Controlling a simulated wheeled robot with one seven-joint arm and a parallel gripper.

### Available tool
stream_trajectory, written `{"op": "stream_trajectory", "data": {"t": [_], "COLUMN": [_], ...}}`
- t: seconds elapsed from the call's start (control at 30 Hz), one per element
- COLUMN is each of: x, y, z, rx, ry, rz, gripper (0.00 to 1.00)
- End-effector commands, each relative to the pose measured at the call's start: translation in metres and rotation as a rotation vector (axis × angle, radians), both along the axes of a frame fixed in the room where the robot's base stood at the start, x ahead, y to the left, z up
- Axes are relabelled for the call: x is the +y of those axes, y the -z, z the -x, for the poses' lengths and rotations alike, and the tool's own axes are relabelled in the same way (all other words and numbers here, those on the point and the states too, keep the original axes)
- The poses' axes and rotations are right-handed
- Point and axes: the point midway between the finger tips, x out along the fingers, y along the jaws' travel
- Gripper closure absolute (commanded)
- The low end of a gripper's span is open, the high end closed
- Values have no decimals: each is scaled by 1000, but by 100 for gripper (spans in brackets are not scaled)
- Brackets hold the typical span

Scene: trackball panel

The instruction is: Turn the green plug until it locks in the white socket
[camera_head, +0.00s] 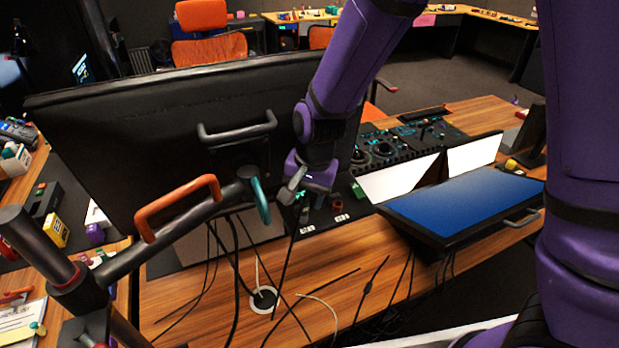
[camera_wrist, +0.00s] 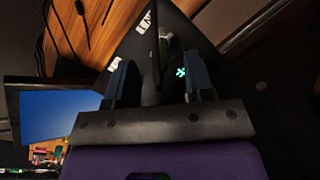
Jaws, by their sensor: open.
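My gripper (camera_head: 291,190) is low over the dark panel behind the big monitor in the head view. In the wrist view its two fingers (camera_wrist: 157,75) are apart, with a dark upright stem and cable between them. A dark green part, which looks like the green plug (camera_wrist: 165,48), shows just beyond the fingertips, partly hidden by the cable. I cannot tell whether the fingers touch it. A bright teal mark (camera_wrist: 181,72) lies beside the right finger. The white socket cannot be made out clearly; the plug's seating and turn angle are hidden.
Two white labels (camera_head: 306,231) (camera_head: 341,217) mark the panel's front edge. The big monitor (camera_head: 170,130) stands close left of my gripper. A blue-screened display (camera_head: 465,208) is at the right. Loose cables cross the wooden desk (camera_head: 330,285).

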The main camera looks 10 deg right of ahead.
Motion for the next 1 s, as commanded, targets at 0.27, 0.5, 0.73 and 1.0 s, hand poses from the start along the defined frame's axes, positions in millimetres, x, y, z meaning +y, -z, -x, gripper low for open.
{"op": "stream_trajectory", "data": {"t": [0.27,0.5,0.73,1.0], "x": [3,4,4,4], "y": [26,30,29,29], "z": [-2,-2,-2,-2], "rx": [0,0,0,0], "ry": [1,0,0,0], "rz": [0,-1,-1,-1], "gripper": [51,51,77,100]}}
